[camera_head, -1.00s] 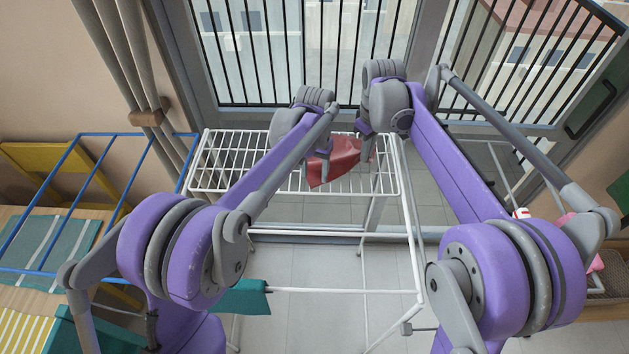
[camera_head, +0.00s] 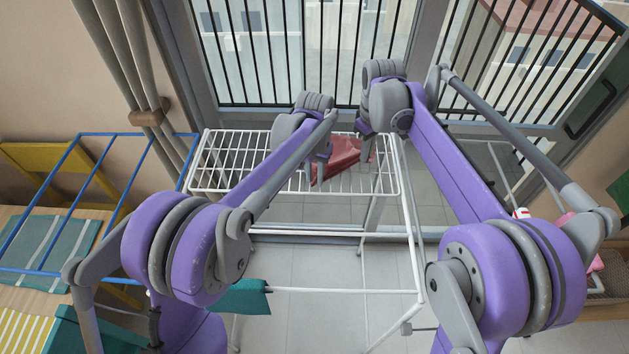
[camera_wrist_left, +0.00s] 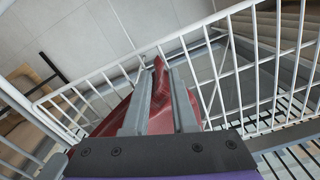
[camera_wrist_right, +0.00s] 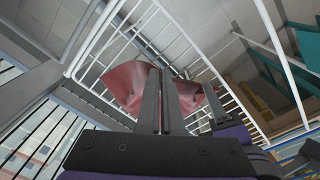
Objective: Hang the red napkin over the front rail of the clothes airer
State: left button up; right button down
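The red napkin (camera_head: 343,158) lies bunched at the white clothes airer (camera_head: 235,180), near the right part of its slatted top. My left gripper (camera_head: 317,176) is at the napkin's left end. In the left wrist view its fingers (camera_wrist_left: 161,72) stand apart, with red cloth (camera_wrist_left: 160,112) showing between and beside them. My right gripper (camera_head: 368,160) is at the napkin's right end. In the right wrist view its fingers (camera_wrist_right: 163,75) are close together on the red cloth (camera_wrist_right: 128,82). My arms hide parts of the napkin and airer.
A teal cloth (camera_head: 240,298) hangs on a lower airer bar. A barred window is behind the airer. Grey tiled floor (camera_head: 310,265) shows through the airer's frame.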

pick_arm(q)
grip_shut()
jog(key=shift+r, duration=2.5)
